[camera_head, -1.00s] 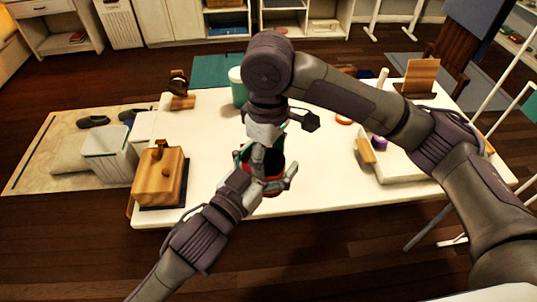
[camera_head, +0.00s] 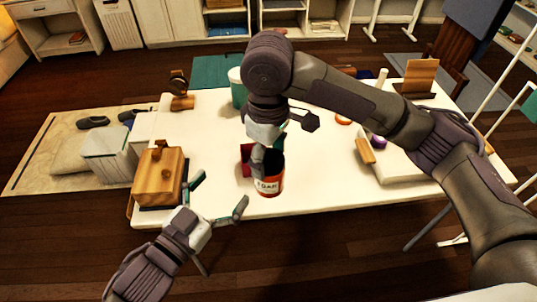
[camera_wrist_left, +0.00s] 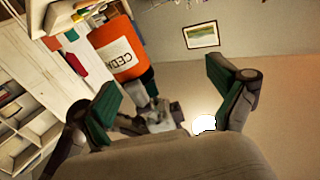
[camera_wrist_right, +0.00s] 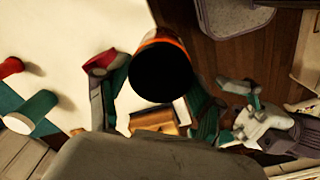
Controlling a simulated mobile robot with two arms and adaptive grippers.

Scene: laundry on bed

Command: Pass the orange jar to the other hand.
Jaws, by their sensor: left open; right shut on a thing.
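In the left wrist view, the jar (camera_wrist_left: 122,50) shows beyond the spread left fingers. The exact contact of the right fingers is partly hidden.
A wooden lidded box (camera_head: 158,180) stands at the table's left front, close to my left gripper. A teal container (camera_head: 238,90) is behind my right arm. A white tray (camera_head: 405,168) is at right. The left middle of the white table (camera_head: 205,130) is clear.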

